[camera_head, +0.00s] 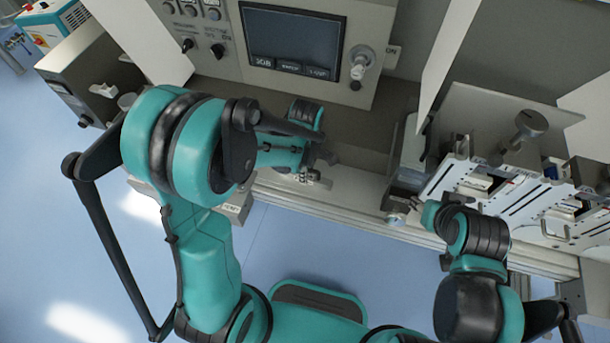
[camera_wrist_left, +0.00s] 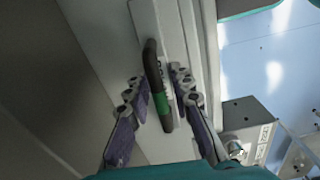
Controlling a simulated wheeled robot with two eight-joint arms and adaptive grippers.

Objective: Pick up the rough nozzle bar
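The rough nozzle bar (camera_wrist_left: 152,70) appears to be the dark, slim, rounded bar with a green band in the left wrist view. My left gripper (camera_wrist_left: 157,90) is open, with one finger on each side of the bar's lower part; a gap shows on both sides. In the head view my left gripper (camera_head: 307,176) is low over the machine's front ledge, and the bar is too hidden to make out. My right arm is at the right, but its fingers cannot be made out.
A control panel with a dark screen (camera_head: 291,40) and knobs stands behind the ledge. To the right are a slotted metal assembly (camera_head: 490,195) and an upright white panel (camera_head: 443,55). A grey box (camera_wrist_left: 250,130) sits beside the ledge. The blue floor in front is open.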

